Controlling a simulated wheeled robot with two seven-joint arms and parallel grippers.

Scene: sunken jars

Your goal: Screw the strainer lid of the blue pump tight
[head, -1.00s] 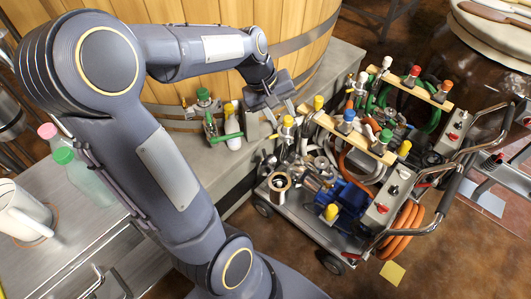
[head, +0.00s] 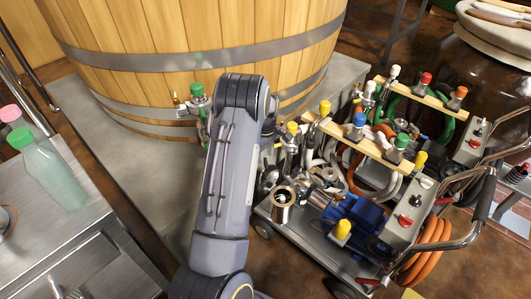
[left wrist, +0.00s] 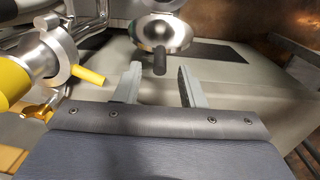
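The blue pump (head: 368,215) sits low on the hand cart, with steel fittings to its left. In the left wrist view, a shiny round steel piece (left wrist: 160,30) with a short dark handle lies just beyond my left gripper (left wrist: 159,72). I cannot tell whether this piece is the strainer lid. The left gripper is open, its two fingers apart with nothing clasped. In the head view my left arm hides that gripper. My right gripper is in neither view.
A yellow-handled valve (left wrist: 18,80) is close on the left in the left wrist view. The cart (head: 310,235) carries hoses and wooden bars with coloured valves. A wooden vat (head: 190,35) stands behind on a grey plinth (head: 130,160). A steel table (head: 60,240) holds bottles.

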